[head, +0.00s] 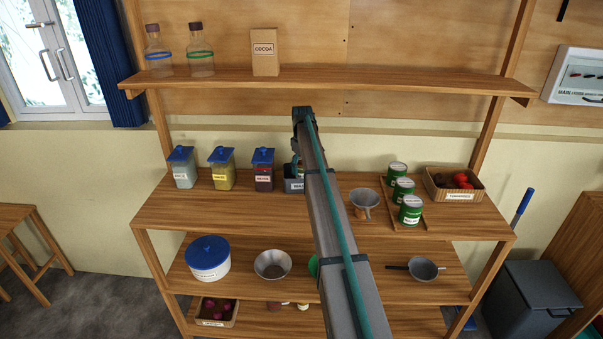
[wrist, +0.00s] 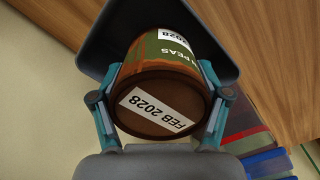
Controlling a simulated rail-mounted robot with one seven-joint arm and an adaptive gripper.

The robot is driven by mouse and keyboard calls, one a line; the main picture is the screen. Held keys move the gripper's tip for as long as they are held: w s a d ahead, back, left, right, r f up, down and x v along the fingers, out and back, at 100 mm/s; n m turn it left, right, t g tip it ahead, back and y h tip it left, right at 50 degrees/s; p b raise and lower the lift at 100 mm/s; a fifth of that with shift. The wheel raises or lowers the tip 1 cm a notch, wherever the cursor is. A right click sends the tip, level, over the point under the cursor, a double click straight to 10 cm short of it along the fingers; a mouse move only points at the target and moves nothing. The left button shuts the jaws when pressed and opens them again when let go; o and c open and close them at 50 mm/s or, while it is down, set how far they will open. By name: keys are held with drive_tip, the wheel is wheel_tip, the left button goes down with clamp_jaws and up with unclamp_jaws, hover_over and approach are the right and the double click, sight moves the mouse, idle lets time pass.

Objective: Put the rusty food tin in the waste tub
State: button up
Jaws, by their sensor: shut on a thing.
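My gripper (wrist: 160,108) is shut on the rusty food tin (wrist: 166,88), with one finger on each side. The tin has a brown rusted end with a "FEB 2028" label and a green band reading "PEAS". A dark grey tub (wrist: 100,42) lies beyond the tin, whose far end overlaps its opening; I cannot tell how deep it reaches. In the head view the dark waste tub (head: 290,186), its label partly readable, stands on the worktop and is partly hidden by my arm. My gripper there (head: 298,165) is mostly hidden, just above the tub.
Three blue-lidded jars stand left of the tub, the nearest being a dark red one (head: 263,172). Right of my arm are a funnel (head: 365,203), several green tins (head: 403,189) and a labelled basket (head: 440,189). A shelf (head: 330,83) runs above.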

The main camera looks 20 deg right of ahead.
sight(302, 173)
drive_tip(key=shift+f+p, duration=0.55)
drive_tip(key=shift+f, duration=1.2)
drive_tip(key=shift+f, duration=0.1)
drive_tip(key=o, duration=1.7)
drive_tip(key=shift+o, duration=0.2)
wheel_tip(302, 173, up, 12)
drive_tip(key=b, duration=0.4)
